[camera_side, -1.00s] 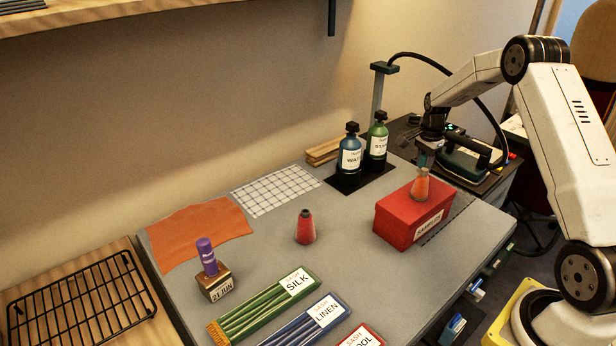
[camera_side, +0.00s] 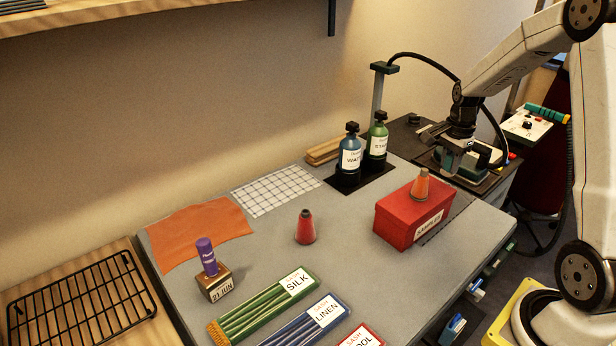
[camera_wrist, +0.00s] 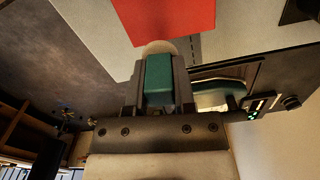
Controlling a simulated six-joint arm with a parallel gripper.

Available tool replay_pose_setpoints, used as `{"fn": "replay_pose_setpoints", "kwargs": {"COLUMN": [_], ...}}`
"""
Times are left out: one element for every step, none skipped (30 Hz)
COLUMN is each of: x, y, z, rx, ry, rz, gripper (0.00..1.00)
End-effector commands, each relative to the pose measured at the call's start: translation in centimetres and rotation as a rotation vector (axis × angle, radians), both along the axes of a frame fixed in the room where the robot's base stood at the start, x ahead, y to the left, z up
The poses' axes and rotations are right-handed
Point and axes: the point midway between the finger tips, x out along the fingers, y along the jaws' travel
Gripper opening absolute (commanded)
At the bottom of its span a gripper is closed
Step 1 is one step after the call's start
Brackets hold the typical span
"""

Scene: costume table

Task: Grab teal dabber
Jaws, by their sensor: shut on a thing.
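The teal dabber (camera_wrist: 158,80) is between the fingers of my gripper (camera_wrist: 160,65) in the wrist view, with a rounded pale end showing beyond the fingertips. My gripper is shut on it. In the side view my gripper (camera_side: 452,165) hangs in front of the dark side stand, behind and right of the red box. The dabber is too small and shaded to make out clearly in the side view.
Another cone (camera_side: 305,228) stands mid-table. A blue bottle (camera_side: 350,154) and a green bottle (camera_side: 377,142) stand at the back. A green iron (camera_side: 482,157) is beside my gripper.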

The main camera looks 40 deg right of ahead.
Motion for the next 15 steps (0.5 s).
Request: {"fn": "replay_pose_setpoints", "kwargs": {"x": [-0.19,-0.28,-0.38,-0.44,-0.48,-0.52,-0.53,-0.54,-0.55,-0.55,-0.54,-0.54,-0.54,-0.53,-0.53], "y": [0.09,0.14,0.21,0.24,0.26,0.28,0.29,0.29,0.30,0.30,0.29,0.29,0.29,0.29,0.29], "z": [0.15,0.19,0.22,0.24,0.25,0.27,0.27,0.27,0.27,0.27,0.27,0.27,0.27,0.27,0.27], "rx": [-0.001,-0.001,0.000,0.000,0.000,0.000,0.000,0.000,0.000,0.000,0.000,0.000,0.000,0.000,0.000], "ry": [-0.001,-0.001,-0.001,-0.001,-0.001,-0.001,-0.001,-0.001,0.000,0.000,0.000,0.000,0.000,0.000,0.000], "rz": [0.000,0.000,0.000,0.000,0.000,0.000,0.000,0.000,0.000,0.000,0.000,0.000,0.000,0.000,0.000], "gripper": [0.00,0.00,0.00,0.00,0.00,0.00,0.00,0.00,0.00,0.00,0.00,0.00,0.00,0.00,0.00]}}
